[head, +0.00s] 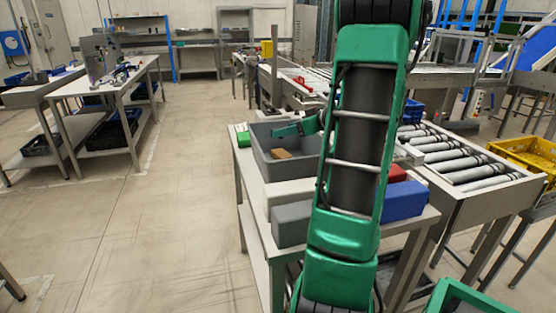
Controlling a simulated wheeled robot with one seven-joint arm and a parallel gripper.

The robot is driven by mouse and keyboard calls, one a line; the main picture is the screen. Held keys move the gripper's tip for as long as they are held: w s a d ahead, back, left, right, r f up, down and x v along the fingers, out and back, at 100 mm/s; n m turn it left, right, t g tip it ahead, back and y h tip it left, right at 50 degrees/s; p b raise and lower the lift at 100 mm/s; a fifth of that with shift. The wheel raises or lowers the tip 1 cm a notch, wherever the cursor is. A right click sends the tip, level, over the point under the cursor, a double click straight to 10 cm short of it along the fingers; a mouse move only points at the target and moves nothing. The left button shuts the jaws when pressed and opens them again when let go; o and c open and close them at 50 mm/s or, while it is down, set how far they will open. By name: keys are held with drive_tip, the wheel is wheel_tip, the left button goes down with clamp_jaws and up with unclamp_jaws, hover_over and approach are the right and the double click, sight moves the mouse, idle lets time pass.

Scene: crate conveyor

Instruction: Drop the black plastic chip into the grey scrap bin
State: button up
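A grey open bin (259,155) stands on the white table at the centre, with a brown block (282,154) inside it. My green gripper (284,132) shows partly above the bin's opening, left of my arm. The finger gap is too small and too turned away to tell whether it is open or shut. I cannot make out the black plastic chip. My arm hides part of the table and the bin's right side.
A green box (243,137) sits left of the bin. White (288,194), grey (290,225) and blue (404,202) boxes lie in front of it. A roller conveyor (455,160) runs at the right, near a yellow crate (525,152). The floor at left is clear.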

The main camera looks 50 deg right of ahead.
drive_tip(key=o, duration=1.1)
drive_tip(key=v, duration=1)
drive_tip(key=shift+s+r, duration=0.15)
drive_tip(key=shift+s, duration=0.15)
drive_tip(key=shift+s, duration=0.1)
